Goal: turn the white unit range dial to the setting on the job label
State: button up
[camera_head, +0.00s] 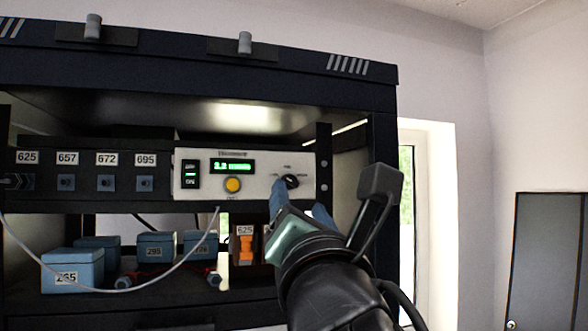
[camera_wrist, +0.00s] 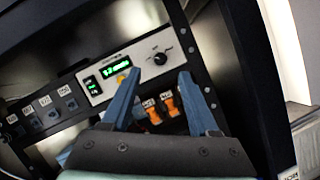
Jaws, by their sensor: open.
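The white unit (camera_head: 203,180) sits on the rack's upper shelf, with a green-lit display (camera_head: 233,167), a yellow button (camera_head: 233,185) and a black rocker switch (camera_head: 191,175). Its black range dial (camera_head: 291,181) is at the right of the panel, with markings too small to read. In the wrist view the dial (camera_wrist: 160,58) shows just beyond and between the fingertips. My gripper (camera_head: 300,200) is open and empty in front of the unit; its blue fingers also show in the wrist view (camera_wrist: 159,75). In the head view one finger partly overlaps the dial area. I cannot identify a job label.
Sockets labelled 625, 657, 672 and 695 (camera_head: 106,183) are left of the unit. Below are blue blocks (camera_head: 73,270), a hanging white cable (camera_head: 130,290) and an orange clip (camera_head: 246,247) under a 625 label. A rack post (camera_head: 324,150) stands right of the unit.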

aim_at(292, 181)
jog(key=p+x, duration=0.3)
jog(key=x, duration=0.4)
jog(key=shift+w+r, duration=0.2)
jog(key=shift+w, duration=0.05)
jog(key=shift+w+a+p, duration=0.1)
jog(key=shift+w+p, duration=0.2)
jog(key=shift+w, duration=0.25)
jog(key=shift+s, duration=0.1)
grip_shut()
